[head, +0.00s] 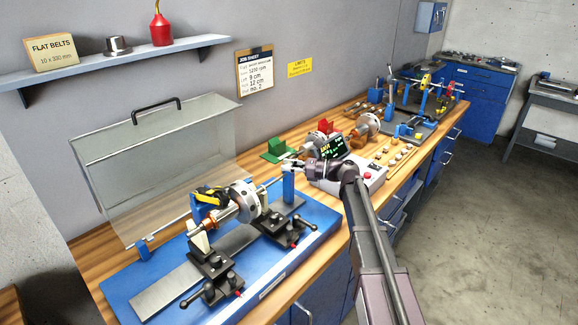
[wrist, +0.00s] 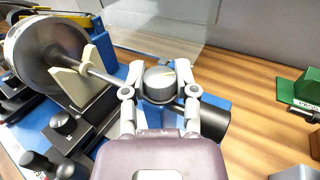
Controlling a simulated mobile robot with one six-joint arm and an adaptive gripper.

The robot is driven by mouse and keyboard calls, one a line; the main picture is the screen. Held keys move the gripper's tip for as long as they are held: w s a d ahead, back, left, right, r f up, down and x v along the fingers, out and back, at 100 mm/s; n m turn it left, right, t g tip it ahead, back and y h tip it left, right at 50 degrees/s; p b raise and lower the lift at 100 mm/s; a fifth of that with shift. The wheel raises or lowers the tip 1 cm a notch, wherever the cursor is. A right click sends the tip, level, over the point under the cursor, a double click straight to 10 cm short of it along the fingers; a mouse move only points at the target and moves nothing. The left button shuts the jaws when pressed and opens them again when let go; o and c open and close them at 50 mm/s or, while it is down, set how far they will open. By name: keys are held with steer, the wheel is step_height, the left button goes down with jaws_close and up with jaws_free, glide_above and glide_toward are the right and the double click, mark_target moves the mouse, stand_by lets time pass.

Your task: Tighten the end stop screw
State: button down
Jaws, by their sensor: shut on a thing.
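The end stop screw shows in the wrist view as a round dark grey knob (wrist: 159,86) with a pale mark on top. My gripper (wrist: 161,76) is shut on it, with one finger on each side. In the head view my gripper (head: 294,167) is at the top of the blue end stop post (head: 289,187), at the far right end of the blue balancing stand (head: 170,265). The knob is hidden there. The rotor (head: 246,199) sits on its shaft to the left; its shaft end (wrist: 104,76) points toward the knob. The screw's thread is hidden.
A clear hinged guard (head: 150,165) stands raised behind the stand. Black clamps with handles (head: 215,275) stand along the front. A grey control box (head: 368,180) with a display is close to the right of my gripper.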

steer(key=m+t+h, duration=0.1)
steer(key=t, duration=0.1)
steer(key=m+t, duration=0.2)
steer(key=m+t+h, duration=0.1)
steer(key=t, duration=0.2)
steer(key=shift+s+a+m+h, duration=0.1)
steer(key=shift+s+m+h, duration=0.2)
steer(key=shift+m, duration=0.1)
steer(key=shift+w+m+t+h, duration=0.15)
steer(key=shift+m+t+h, duration=0.7)
steer(key=shift+t, duration=0.15)
steer(key=shift+w+m+t+h, duration=0.1)
steer(key=shift+m+t+h, duration=0.75)
steer(key=shift+t, duration=0.15)
steer(key=shift+c, duration=1.9)
jaws_free()
steer(key=v, duration=1.2)
